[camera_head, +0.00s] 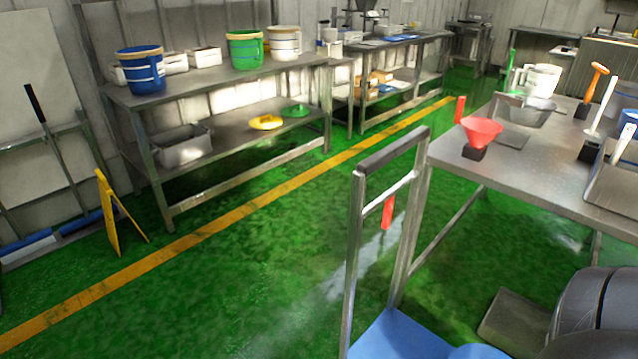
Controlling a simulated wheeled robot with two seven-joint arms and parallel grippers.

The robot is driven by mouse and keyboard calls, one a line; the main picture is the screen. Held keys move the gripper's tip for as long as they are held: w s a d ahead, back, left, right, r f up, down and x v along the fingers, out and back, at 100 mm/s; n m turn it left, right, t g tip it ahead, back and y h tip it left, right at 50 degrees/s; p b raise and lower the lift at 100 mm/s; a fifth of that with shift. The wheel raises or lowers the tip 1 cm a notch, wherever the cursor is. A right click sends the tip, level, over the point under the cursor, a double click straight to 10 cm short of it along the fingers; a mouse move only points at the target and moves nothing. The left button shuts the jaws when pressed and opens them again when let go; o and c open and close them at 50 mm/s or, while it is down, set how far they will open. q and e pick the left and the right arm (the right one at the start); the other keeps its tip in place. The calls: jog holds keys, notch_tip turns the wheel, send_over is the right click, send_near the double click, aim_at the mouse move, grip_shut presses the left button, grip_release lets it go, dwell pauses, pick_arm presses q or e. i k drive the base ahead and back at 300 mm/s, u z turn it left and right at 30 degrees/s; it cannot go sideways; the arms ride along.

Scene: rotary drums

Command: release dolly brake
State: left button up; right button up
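The dolly stands at the lower middle right in the head view, with an upright metal handle frame (354,265) topped by a dark grip (394,150). Its blue deck (395,338) is cut off by the bottom edge of the picture. A red lever (388,212), which looks like the brake, hangs down from the handle's crossbar between the two uprights. Neither of my grippers shows in this view, and nothing is seen touching the dolly. The dolly's wheels are hidden.
A steel table (540,185) with a red funnel (481,137) and tools stands right of the dolly. A shelf bench (225,85) with buckets is at the back left. A dark rounded body (600,310) fills the lower right. Green floor left of the dolly is clear.

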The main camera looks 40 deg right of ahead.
aim_at(388, 197)
jog(key=u, duration=0.05)
jog(key=i, duration=2)
jog(key=z, duration=3.15)
jog(key=i, duration=0.5)
jog(key=z, duration=0.1)
jog(key=k, duration=1)
jog(key=z, duration=1.3)
jog(key=i, duration=1.05)
